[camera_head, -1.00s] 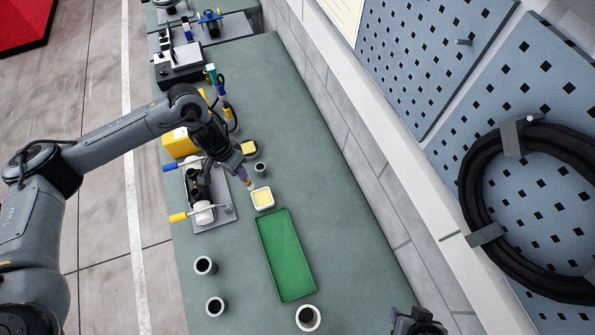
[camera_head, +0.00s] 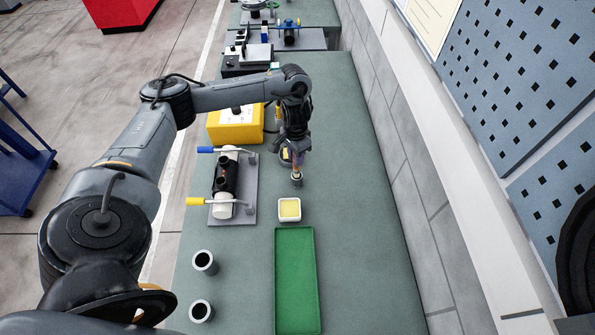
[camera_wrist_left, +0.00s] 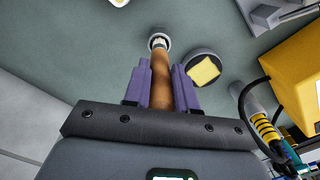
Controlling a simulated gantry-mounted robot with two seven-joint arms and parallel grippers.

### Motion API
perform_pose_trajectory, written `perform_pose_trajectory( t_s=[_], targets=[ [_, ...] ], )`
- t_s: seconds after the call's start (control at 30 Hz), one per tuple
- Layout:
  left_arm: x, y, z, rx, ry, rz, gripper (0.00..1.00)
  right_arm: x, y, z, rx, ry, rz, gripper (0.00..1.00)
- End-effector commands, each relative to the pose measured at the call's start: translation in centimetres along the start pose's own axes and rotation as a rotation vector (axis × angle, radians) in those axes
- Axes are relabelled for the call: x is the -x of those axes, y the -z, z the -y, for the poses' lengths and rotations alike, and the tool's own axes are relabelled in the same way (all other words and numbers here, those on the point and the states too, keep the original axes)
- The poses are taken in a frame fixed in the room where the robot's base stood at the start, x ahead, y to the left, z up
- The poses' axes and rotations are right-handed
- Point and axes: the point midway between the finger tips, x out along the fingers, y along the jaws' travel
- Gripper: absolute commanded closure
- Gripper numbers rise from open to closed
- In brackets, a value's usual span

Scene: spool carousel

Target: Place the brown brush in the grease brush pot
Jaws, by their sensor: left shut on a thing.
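The brown brush (camera_wrist_left: 161,80) is held handle-up between the purple fingers of my left gripper (camera_wrist_left: 160,85), which is shut on it. In the head view my left gripper (camera_head: 296,148) is above the bench, past the white dish. The brush's pale bristle end points down at the mouth of a small round grey pot (camera_head: 297,182). In the left wrist view the pot's rim (camera_wrist_left: 160,37) shows around the bristle end. I cannot tell whether the bristles are inside the pot or just above it. My right gripper is not in view.
A white square dish (camera_head: 290,219) with yellow contents and a green tray (camera_head: 296,280) lie nearer. A dark round tin (camera_wrist_left: 188,60) with a yellow block stands close beside the pot. A fixture (camera_head: 247,208) with coloured handles and a yellow box (camera_head: 235,125) are to the left.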

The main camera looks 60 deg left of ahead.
Motion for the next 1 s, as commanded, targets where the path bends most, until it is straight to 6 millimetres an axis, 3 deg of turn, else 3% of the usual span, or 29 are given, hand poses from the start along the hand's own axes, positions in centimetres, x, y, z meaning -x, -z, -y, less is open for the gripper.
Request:
perform_pose_trajectory(
  t_s=[0.47,0.9,0.93,1.0],
  targets=[
    [-4.1,0.0,0.0,0.001,-0.001,0.000,1.00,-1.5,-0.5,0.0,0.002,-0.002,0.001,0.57],
    [-4.6,0.0,0.0,0.000,0.000,0.001,1.00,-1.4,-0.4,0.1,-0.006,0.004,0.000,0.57],
    [-4.6,0.0,0.0,-0.001,0.000,0.000,0.70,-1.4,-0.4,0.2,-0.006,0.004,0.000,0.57],
    [-4.6,0.0,0.0,0.000,0.000,0.000,0.59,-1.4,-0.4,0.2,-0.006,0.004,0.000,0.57]
  ],
)
